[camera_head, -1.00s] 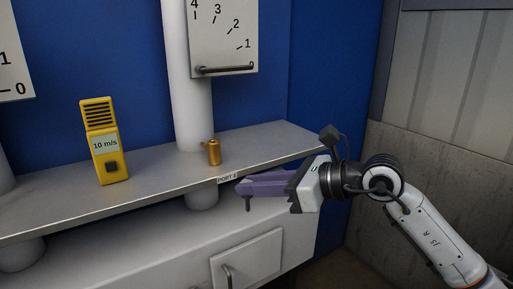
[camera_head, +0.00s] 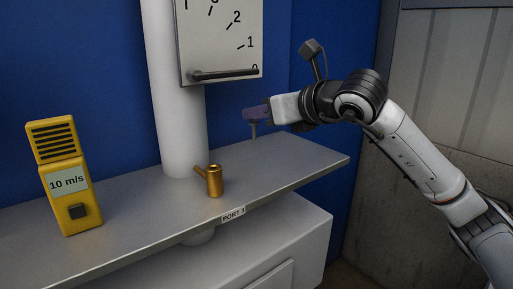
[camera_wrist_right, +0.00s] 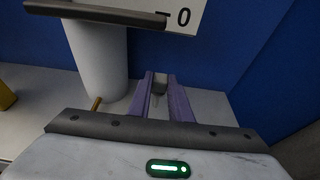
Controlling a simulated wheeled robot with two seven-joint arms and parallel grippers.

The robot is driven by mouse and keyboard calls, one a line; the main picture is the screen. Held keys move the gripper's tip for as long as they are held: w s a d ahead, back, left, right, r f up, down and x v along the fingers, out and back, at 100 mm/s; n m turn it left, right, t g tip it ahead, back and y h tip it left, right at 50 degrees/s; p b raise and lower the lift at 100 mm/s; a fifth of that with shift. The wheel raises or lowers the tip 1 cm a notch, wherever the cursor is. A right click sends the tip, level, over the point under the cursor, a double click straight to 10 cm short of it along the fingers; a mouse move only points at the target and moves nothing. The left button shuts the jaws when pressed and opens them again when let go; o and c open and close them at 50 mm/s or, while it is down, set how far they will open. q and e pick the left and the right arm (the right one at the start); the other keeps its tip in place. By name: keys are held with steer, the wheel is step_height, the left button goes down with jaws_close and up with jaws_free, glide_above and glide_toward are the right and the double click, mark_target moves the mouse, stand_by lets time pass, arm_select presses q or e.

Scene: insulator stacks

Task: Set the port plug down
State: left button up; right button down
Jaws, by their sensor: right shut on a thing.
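My right gripper (camera_head: 256,114) has purple fingers and reaches in from the right over the far right part of the grey shelf (camera_head: 290,160). It is shut on the port plug (camera_head: 254,131), a small grey pin that hangs down below the fingers. In the right wrist view the grey plug (camera_wrist_right: 159,88) shows between the two purple fingers. I cannot tell whether its lower end touches the shelf. The brass port (camera_head: 214,181), with a short side spout, stands on the shelf to the left, above the PORT 3 label (camera_head: 234,214). My left gripper is not in view.
A white pipe (camera_head: 177,110) rises behind the brass port. A white dial panel with a dark bar handle (camera_head: 224,75) hangs above. A yellow meter reading 10 m/s (camera_head: 66,180) stands at the left. The right end of the shelf is clear.

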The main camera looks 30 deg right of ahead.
mark_target(255, 139)
steer(key=shift+s+f, duration=0.2)
steer(key=shift+f, duration=0.85)
step_height(255, 139, down, 4)
steer(key=shift+f+b, duration=0.1)
steer(key=shift+b, duration=0.35)
steer(key=shift+f, duration=0.1)
steer(key=c, duration=1.6)
jaws_free()
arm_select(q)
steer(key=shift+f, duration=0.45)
